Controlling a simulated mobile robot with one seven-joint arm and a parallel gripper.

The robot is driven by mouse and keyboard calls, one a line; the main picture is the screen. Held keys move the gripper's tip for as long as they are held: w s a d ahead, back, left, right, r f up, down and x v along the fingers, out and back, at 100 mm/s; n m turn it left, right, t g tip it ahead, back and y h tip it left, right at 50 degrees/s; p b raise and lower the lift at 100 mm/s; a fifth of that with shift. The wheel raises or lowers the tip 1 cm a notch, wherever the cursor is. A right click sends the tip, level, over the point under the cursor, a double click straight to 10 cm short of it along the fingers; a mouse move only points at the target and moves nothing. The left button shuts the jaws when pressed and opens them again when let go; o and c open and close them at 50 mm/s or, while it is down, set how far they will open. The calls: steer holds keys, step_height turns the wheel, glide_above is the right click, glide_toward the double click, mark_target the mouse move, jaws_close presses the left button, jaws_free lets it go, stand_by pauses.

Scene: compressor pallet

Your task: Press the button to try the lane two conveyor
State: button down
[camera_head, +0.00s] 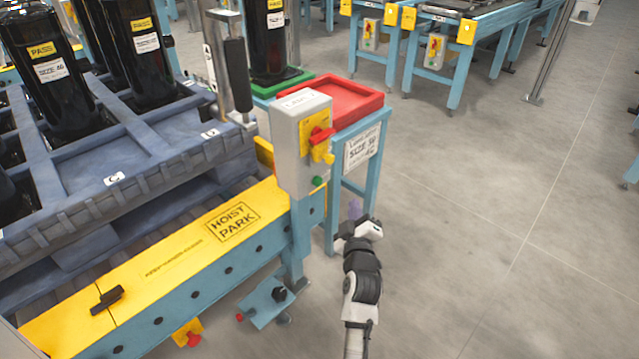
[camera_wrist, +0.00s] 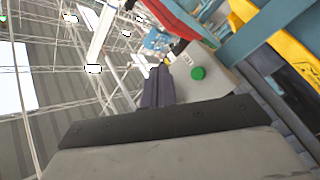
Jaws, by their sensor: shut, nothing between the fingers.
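A grey control box (camera_head: 290,125) stands on the near conveyor's corner post, with a red and yellow switch (camera_head: 320,143) on its face. The label on its top is too small to read surely. A green button (camera_head: 318,181) sits low on the box. In the wrist view the green button (camera_wrist: 198,73) is plain on the pale box face (camera_wrist: 190,90). My gripper (camera_head: 355,208) is right of and below the button in the head view, apart from it. Its shut fingers (camera_wrist: 158,86) show dark violet in the wrist view, left of the button, with nothing between them.
A red tray (camera_head: 345,97) on a blue stand (camera_head: 333,215) is behind the box. A yellow "HOIST PARK" rail (camera_head: 170,255) and a pallet (camera_head: 100,175) with black cylinders (camera_head: 50,80) are left. Similar boxes (camera_head: 435,50) stand farther back. The floor (camera_head: 480,210) at right is clear.

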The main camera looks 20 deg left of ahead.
mark_target(318, 182)
steer(key=w+a+p, duration=0.3)
steer(key=a+p, duration=0.5)
steer(key=p, duration=0.6)
steer(key=shift+a, duration=0.2)
steer(key=shift+w+a+r+p, duration=0.2)
steer(key=shift+a+p, duration=0.1)
steer(key=shift+p, duration=0.7)
stand_by(1.2)
steer(key=shift+a+f, duration=0.1)
steer(key=shift+f, duration=0.05)
stand_by(0.3)
